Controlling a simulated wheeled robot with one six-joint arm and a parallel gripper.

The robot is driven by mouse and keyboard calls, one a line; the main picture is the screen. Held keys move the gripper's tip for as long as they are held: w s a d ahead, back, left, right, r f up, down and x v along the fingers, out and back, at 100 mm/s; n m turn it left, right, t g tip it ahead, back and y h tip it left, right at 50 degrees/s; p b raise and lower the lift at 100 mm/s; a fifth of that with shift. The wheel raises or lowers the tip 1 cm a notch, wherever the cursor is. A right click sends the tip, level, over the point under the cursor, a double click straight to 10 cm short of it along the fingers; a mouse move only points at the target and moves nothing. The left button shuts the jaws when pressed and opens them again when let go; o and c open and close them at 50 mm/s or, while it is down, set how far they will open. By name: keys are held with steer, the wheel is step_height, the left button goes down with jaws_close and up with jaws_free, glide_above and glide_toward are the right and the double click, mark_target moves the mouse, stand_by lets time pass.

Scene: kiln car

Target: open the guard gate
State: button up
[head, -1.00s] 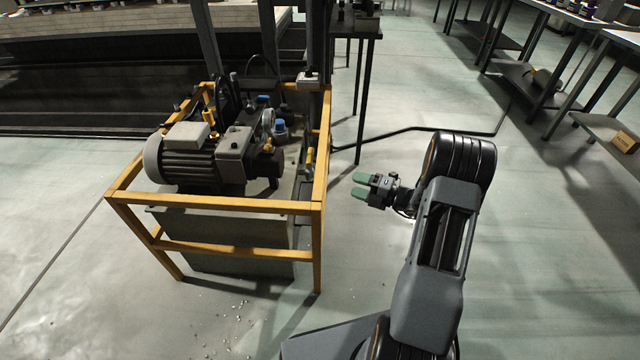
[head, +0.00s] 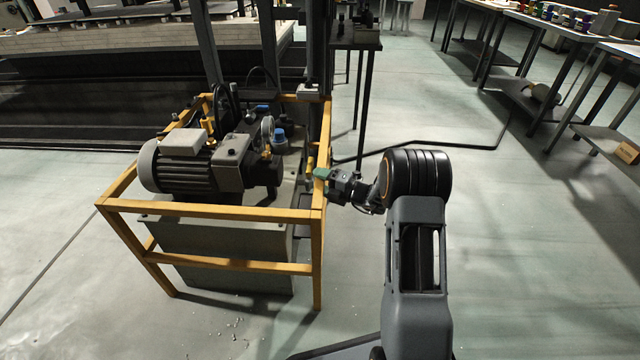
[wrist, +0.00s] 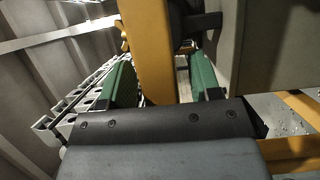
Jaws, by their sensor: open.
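A yellow guard frame (head: 215,212) stands around a grey motor and pump unit. I cannot tell for sure which part is the guard gate; the right side of the frame, with a small yellow fitting (head: 309,164), is nearest my gripper. My gripper (head: 318,173) is at that right side, by the top rail. In the wrist view my gripper (wrist: 162,75) is open, with one green finger on each side of a yellow bar (wrist: 148,45). I cannot tell whether the fingers touch it. A small yellow knob (wrist: 124,38) shows beside the bar.
The motor (head: 182,165) sits inside the frame. A dark table (head: 355,42) stands behind it. A dark cable or pipe (head: 430,128) runs over the floor to the right. Work tables (head: 545,35) line the far right.

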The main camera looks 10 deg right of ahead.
steer(key=shift+a, duration=0.1)
jaws_close()
stand_by(0.6)
